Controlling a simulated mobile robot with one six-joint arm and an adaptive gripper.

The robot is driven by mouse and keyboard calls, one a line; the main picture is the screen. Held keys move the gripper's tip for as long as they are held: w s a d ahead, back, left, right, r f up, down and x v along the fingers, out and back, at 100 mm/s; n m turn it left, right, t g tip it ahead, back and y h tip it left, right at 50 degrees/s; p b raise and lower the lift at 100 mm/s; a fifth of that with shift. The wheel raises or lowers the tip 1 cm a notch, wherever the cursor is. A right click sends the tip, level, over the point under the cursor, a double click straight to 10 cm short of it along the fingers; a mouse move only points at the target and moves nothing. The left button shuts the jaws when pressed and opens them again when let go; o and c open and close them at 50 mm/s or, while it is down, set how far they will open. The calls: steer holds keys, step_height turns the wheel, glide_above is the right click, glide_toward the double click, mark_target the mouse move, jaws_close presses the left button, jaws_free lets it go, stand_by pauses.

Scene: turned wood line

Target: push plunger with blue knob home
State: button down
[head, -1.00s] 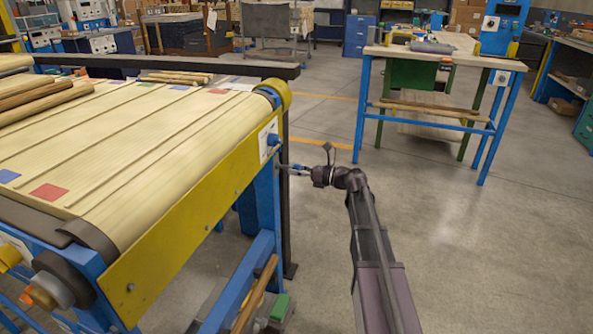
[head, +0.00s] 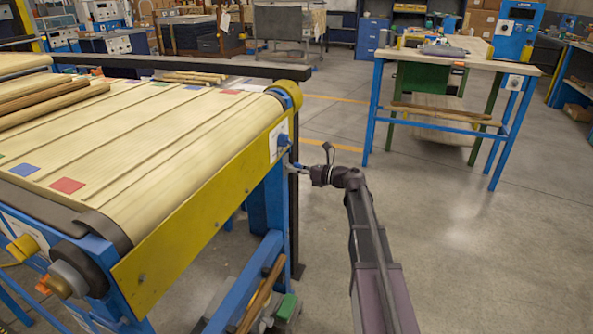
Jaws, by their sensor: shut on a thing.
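My gripper (head: 298,167) is just below and to the right of this knob, at the end of my dark arm. Its fingers are small in the head view and point left toward the conveyor's blue leg. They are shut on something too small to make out. Blue shows at the fingertips. I cannot tell whether they touch the knob, or how far the plunger stands out.
The conveyor (head: 150,150) with wood slats, dowels and coloured squares fills the left. A dark post (head: 294,225) stands close behind the gripper. A blue-legged workbench (head: 470,58) is at the back right. The floor right of my arm is clear.

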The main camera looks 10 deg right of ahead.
steer(key=shift+w+a, duration=0.15)
steer(key=shift+a, duration=0.1)
steer(key=shift+c, duration=1.1)
jaws_free()
steer(key=shift+d, duration=0.1)
steer(key=shift+d, duration=0.1)
steer(key=v, duration=1.2)
